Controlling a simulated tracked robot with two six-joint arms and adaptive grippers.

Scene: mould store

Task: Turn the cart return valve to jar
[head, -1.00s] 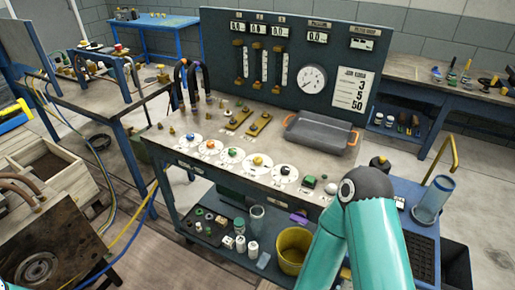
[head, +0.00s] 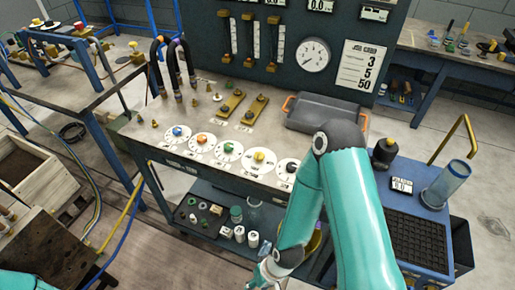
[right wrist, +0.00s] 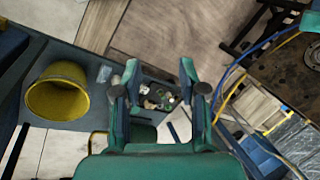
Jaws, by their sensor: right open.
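A row of round white dials with coloured knobs lies along the front of the cart top (head: 215,112) in the head view: a blue knob (head: 178,131), an orange knob (head: 202,139), a green knob (head: 229,149), a yellow knob (head: 259,157) and a dark knob (head: 289,167). Their labels are too small to read, so I cannot tell which is the return valve. My right gripper (right wrist: 163,88) is open and empty in the right wrist view, pointing down past the cart's lower shelf. In the head view my right arm hides the cart's right front. My left gripper is out of view.
A yellow bucket (right wrist: 57,95) and small bottles (head: 239,233) stand on the lower shelf. A grey tray (head: 318,114) with orange handles lies on the cart top. Hoses and a wooden crate are left.

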